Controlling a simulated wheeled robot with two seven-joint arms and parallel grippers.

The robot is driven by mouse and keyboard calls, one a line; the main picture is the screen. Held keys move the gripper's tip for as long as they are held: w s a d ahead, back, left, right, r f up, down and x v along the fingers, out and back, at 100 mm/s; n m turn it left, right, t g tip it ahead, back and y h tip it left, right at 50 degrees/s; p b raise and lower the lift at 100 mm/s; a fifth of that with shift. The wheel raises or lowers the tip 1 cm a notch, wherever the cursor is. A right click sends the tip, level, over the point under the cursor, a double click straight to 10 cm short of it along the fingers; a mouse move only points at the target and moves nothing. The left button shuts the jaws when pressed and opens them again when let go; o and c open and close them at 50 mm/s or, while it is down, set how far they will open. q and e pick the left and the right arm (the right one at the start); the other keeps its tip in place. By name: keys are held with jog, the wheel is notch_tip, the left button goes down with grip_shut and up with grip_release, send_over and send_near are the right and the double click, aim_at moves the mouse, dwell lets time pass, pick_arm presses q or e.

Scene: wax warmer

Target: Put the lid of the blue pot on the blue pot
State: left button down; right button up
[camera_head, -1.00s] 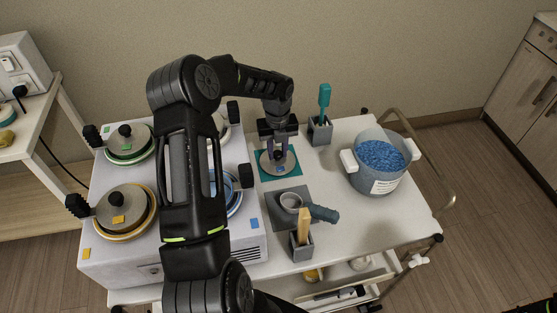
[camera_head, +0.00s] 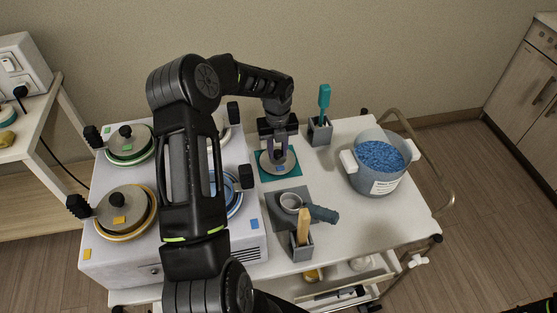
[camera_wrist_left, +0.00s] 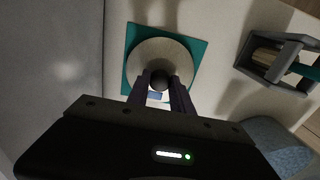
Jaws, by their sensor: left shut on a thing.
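The lid with a blue mark (camera_head: 281,168) is a round grey disc with a dark knob. It lies flat on a teal mat (camera_head: 264,174) on the cart top; the wrist view shows the lid (camera_wrist_left: 177,52) on the mat too. My left gripper (camera_head: 279,153) points down over it, its fingers shut on the knob, as the wrist view shows (camera_wrist_left: 160,82). The blue pot (camera_head: 233,190) sits uncovered in the front right of the white warmer, largely hidden behind my left arm.
Holders with a teal spatula (camera_head: 324,100) and a wooden stick (camera_head: 303,228) stand nearby. A bucket of blue beads (camera_head: 375,180) is at the right. Other lidded pots (camera_head: 127,207) are at the left.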

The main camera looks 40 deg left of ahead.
pick_arm(q)
jog(key=shift+r, duration=0.2)
jog(key=shift+r+p, duration=1.05)
jog(key=shift+r, duration=0.55)
